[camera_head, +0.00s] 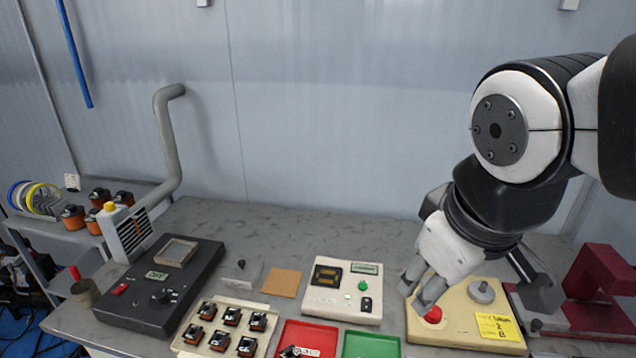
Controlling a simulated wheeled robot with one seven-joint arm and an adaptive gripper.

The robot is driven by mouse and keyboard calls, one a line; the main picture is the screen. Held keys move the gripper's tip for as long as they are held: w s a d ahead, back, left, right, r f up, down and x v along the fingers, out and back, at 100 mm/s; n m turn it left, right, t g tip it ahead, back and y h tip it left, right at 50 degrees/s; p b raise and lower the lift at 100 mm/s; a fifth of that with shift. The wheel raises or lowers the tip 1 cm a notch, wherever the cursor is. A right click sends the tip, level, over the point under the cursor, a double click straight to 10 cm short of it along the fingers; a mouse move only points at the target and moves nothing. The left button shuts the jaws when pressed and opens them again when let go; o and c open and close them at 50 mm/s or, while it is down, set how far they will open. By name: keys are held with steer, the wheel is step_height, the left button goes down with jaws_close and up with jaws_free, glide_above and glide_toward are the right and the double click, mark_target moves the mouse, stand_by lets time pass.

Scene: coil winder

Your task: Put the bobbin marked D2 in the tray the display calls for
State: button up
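Several dark bobbins with orange sides sit in a cream holder (183,345) at the front; I cannot read a D2 mark on any. A red tray (312,329) and a green tray (372,344) lie to its right, both cut off by the lower edge. A dark object shows in the red tray's lower left. A cream box (318,299) behind them has a dark display (327,275) and a small green screen (365,268); their text is too small to read. My gripper (415,297) is empty, fingers apart, low over a yellow box (455,335), close to its red button (433,314).
A black machine (150,312) and a grey fume pipe (168,150) stand at left. More bobbins (73,217) stand on the left shelf. A brown pad (285,282) lies mid-table. A dark red stand (598,290) is at right. The table's back strip is clear.

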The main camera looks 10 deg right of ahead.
steer(key=s+m, duration=0.1)
steer(key=m, duration=0.1)
steer(key=s+r+m+t+y, duration=0.1)
steer(key=m, duration=0.1)
steer(key=shift+s+d+m, duration=0.1)
steer(key=shift+s+m, duration=0.2)
steer(key=shift+s, duration=0.05)
stand_by(1.2)
steer(key=shift+s+d, duration=0.1)
steer(key=shift+d, duration=0.45)
